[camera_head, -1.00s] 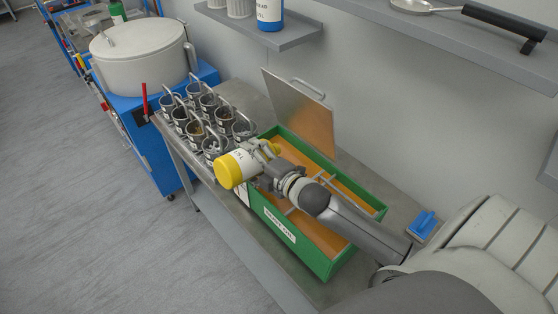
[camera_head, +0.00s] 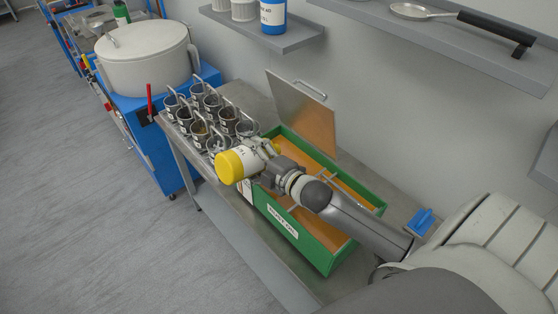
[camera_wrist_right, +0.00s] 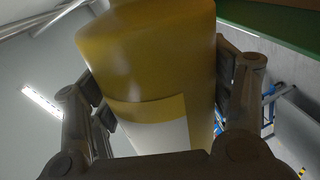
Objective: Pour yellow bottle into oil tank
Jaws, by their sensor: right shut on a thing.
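The yellow bottle (camera_head: 230,168) has a yellow end and a pale label, and it lies tilted above the left end of the oil tank. My right gripper (camera_head: 264,164) is shut on it. In the right wrist view the bottle (camera_wrist_right: 155,75) fills the space between the fingers of the right gripper (camera_wrist_right: 155,120). The oil tank (camera_head: 318,256) is a green box with a white label on its front and orange-brown contents. Its metal lid (camera_head: 302,112) stands open at the back. The bottle's mouth is not clear. My left gripper is not in view.
Several metal cups (camera_head: 200,130) with handles stand left of the tank on the metal bench (camera_head: 250,98). A large white pot (camera_head: 145,58) is on a blue cabinet (camera_head: 150,140). A blue object (camera_head: 421,221) lies at the right. Shelves above hold a blue bottle (camera_head: 273,16) and a pan (camera_head: 420,12).

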